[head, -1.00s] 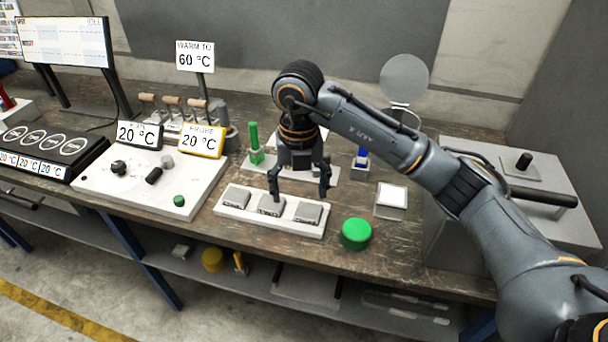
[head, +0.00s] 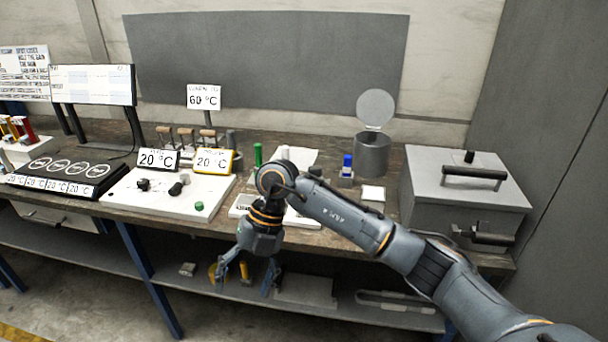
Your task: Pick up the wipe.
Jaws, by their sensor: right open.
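I cannot tell for sure which thing is the wipe. A small white square (head: 373,192) on a pale block lies on the bench right of my forearm, and a white sheet-like piece (head: 302,156) shows behind my arm. My right gripper (head: 243,286) is open and empty, pointing down. In the head view it appears in front of the bench edge, left of and lower than both white pieces. My right arm partly covers the white tray of grey blocks (head: 240,204). My left gripper is not in view.
A grey box with a handle (head: 465,190) stands at the bench's right end. An open metal canister (head: 372,155) and a blue-topped item (head: 347,165) stand behind the white square. A white control panel (head: 160,200) is on the left. A shelf (head: 190,297) runs below.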

